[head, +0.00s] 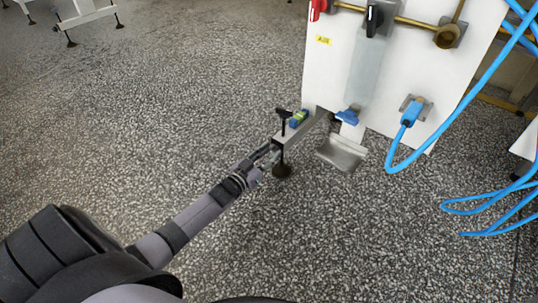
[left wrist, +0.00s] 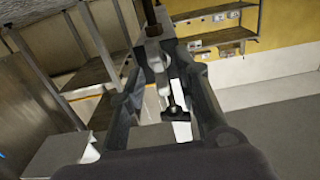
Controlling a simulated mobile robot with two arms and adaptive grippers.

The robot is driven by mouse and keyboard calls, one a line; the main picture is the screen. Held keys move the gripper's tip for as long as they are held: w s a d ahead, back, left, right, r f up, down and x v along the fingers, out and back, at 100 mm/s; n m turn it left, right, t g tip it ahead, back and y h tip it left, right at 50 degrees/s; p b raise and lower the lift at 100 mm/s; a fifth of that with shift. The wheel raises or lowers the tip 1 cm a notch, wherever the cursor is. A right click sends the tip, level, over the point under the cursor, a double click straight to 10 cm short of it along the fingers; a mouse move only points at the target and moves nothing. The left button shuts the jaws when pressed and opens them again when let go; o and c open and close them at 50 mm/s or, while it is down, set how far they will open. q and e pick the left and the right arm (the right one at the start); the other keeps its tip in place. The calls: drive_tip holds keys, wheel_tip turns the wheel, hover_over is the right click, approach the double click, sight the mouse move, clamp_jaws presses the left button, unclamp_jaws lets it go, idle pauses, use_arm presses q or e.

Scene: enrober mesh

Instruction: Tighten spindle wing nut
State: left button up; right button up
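A black T-shaped wing nut (head: 284,114) tops an upright spindle at the end of a grey beam (head: 298,130), with a dark round foot (head: 282,171) below on the floor. My left gripper (head: 268,156) is at the spindle, below the wing nut and beside the beam end. In the left wrist view, the two fingers of my left gripper (left wrist: 164,65) stand apart, with a black T-shaped piece (left wrist: 176,112) showing in the gap. I cannot tell whether the fingers touch anything. My right gripper is not in view.
A blue-green level (head: 299,118) lies on the beam. A white panel (head: 330,75) with valves, a blue fitting (head: 347,117) and blue hoses (head: 455,95) stands right of it. A metal tray (head: 342,153) sits below the panel.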

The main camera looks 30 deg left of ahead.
use_arm(q)
drive_tip(key=shift+c, duration=0.2)
clamp_jaws()
